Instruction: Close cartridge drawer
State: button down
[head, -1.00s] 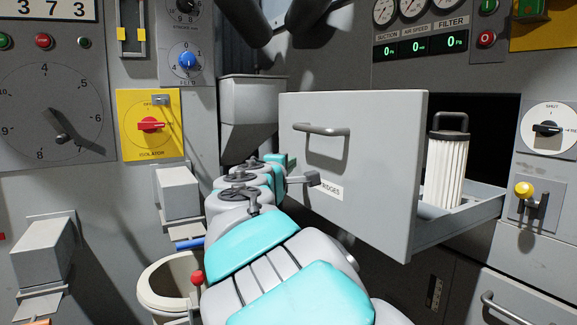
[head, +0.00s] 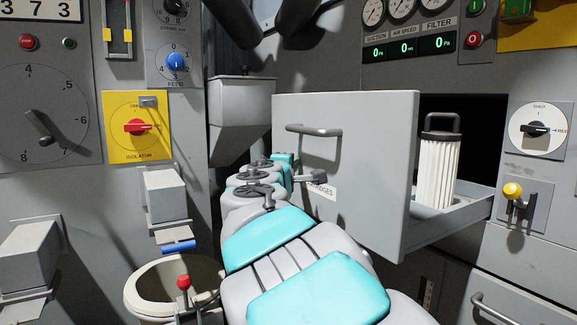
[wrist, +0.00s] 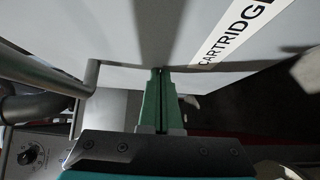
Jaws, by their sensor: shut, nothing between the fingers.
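The cartridge drawer (head: 365,150) stands pulled out from the grey cabinet, its tall front panel facing left. A white pleated cartridge (head: 437,175) with a dark top handle stands upright inside it. The drawer's bar handle (head: 314,131) is on the upper part of the front. My gripper (head: 317,177) is in front of the panel, below the handle and by the label. In the wrist view, my gripper's green fingers (wrist: 160,90) are together and empty, pointing at the drawer front (wrist: 125,40) beside the "CARTRIDGES" label (wrist: 235,30). Whether the tips touch the panel, I cannot tell.
A hopper chute (head: 241,105) hangs left of the drawer. A pale bucket (head: 165,280) stands at lower left. A yellow-knobbed lever (head: 512,190) is right of the drawer opening. Another drawer handle (head: 500,310) is at lower right. A yellow isolator switch (head: 137,127) is on the left panel.

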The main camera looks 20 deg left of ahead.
jog(key=w+d+p, duration=0.5)
jog(key=w+d, duration=1.6)
jog(key=w, duration=0.4)
jog(key=shift+d+p, duration=0.35)
jog(key=shift+w+d, duration=0.1)
jog(key=shift+w, duration=0.05)
jog(key=shift+f, duration=0.1)
